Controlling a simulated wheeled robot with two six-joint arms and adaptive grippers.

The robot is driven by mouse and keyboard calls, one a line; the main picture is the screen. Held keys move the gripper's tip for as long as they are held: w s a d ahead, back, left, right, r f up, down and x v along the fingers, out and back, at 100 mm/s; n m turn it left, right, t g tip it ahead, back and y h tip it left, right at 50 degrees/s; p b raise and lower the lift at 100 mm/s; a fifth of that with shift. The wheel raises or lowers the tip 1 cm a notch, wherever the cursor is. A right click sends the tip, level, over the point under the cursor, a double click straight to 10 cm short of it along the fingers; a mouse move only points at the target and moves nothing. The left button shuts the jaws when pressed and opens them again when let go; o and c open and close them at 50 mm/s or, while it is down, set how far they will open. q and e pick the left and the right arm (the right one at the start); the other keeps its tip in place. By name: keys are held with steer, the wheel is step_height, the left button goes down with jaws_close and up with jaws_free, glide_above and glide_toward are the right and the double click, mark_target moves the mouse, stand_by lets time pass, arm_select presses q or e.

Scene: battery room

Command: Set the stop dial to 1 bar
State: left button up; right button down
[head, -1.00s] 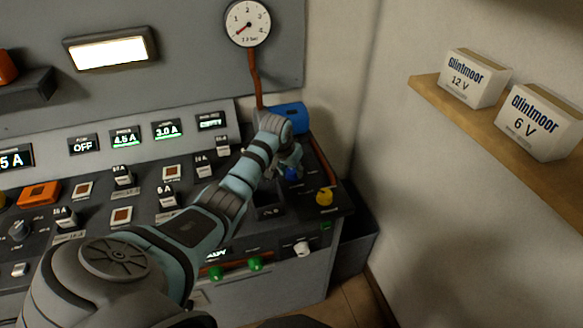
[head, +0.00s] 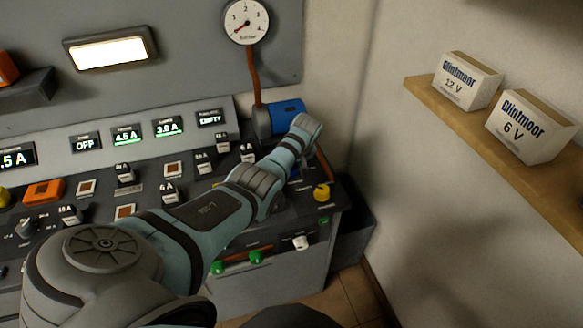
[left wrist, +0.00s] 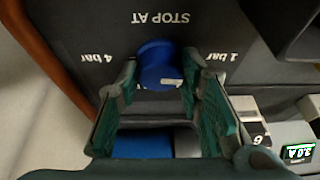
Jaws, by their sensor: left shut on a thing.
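The blue stop dial (left wrist: 158,62) sits on the dark panel in the left wrist view, under the words STOP AT. The 4 bar label (left wrist: 95,57) is to its left and the 1 bar label (left wrist: 220,57) to its right in that view. The dial has a small pale mark on its near end, slightly right of centre. My left gripper (left wrist: 160,72) has a finger on each side of the dial and is shut on it. In the head view my arm largely hides the dial and fingers. My right gripper is in neither view.
A round pressure gauge (head: 246,22) hangs on the wall, its red needle pointing low left. A yellow knob (head: 321,192) stands right of my wrist and a blue cylinder (head: 287,117) behind it. Displays and switches fill the panel to the left. Boxed batteries (head: 530,125) stand on a shelf.

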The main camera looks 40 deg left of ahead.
arm_select(q)
steer(key=shift+w+n+g+b, duration=0.1)
steer(key=shift+n+g+b, duration=0.3)
steer(key=shift+n+b, duration=0.55)
steer(key=o, duration=1.2)
steer(key=shift+c, duration=0.2)
steer(key=v, duration=1.2)
steer(key=shift+d, duration=0.2)
steer(key=shift+f, duration=0.1)
